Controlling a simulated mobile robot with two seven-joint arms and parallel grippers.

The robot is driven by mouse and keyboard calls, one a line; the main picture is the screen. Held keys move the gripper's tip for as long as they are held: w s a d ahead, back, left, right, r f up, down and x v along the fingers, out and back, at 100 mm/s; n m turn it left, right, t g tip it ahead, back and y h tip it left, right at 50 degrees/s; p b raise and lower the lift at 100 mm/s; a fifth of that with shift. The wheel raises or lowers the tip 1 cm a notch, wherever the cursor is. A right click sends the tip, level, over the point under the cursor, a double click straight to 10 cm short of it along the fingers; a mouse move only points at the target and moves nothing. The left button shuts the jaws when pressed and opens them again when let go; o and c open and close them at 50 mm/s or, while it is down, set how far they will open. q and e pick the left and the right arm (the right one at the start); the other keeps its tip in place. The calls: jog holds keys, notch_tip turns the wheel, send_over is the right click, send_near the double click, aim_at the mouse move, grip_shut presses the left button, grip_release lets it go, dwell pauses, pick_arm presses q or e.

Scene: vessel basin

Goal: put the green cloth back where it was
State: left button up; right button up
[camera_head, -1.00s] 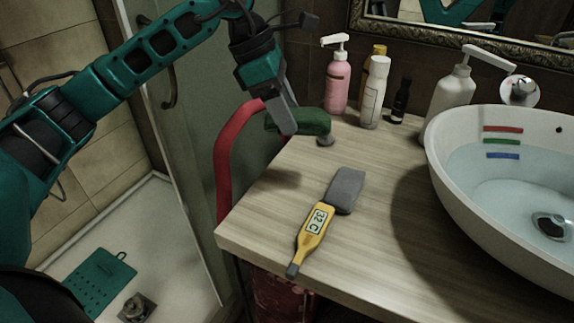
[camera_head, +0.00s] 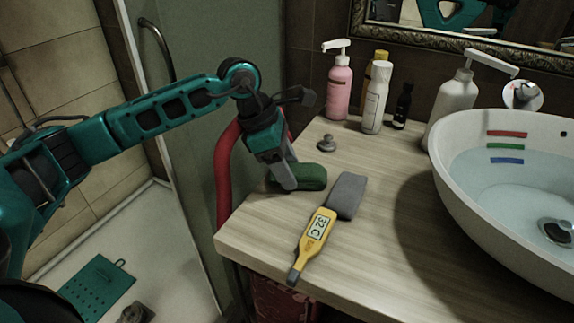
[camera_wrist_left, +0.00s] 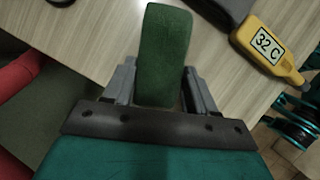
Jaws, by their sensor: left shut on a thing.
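The green cloth (camera_head: 311,176) is a folded dark green bundle at the left part of the wooden counter (camera_head: 270,222). My left gripper (camera_head: 287,180) is shut on it, and one finger hides part of it in the head view. In the left wrist view the green cloth (camera_wrist_left: 163,55) extends forward from between the fingers of my left gripper (camera_wrist_left: 160,85). It is at or just above the counter top; I cannot tell if it touches. My right gripper is not in view.
A grey cloth (camera_head: 346,195) and a yellow thermometer (camera_head: 315,238) reading 32 C lie just right. A grey stopper (camera_head: 326,143) stands behind. Several bottles line the back wall, including a pink one (camera_head: 340,88). A white basin (camera_head: 455,190) of water fills the right. A red rail (camera_head: 224,165) runs along the left edge.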

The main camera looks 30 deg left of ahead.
pick_arm(q)
jog(key=shift+f, duration=0.15)
jog(key=o, duration=0.9)
jog(key=shift+o, duration=0.2)
jog(key=shift+r, duration=0.35)
jog(key=p+v, duration=0.1)
jog(key=v, duration=1)
jog(key=shift+a+r, duration=0.15)
jog(key=shift+r, duration=0.15)
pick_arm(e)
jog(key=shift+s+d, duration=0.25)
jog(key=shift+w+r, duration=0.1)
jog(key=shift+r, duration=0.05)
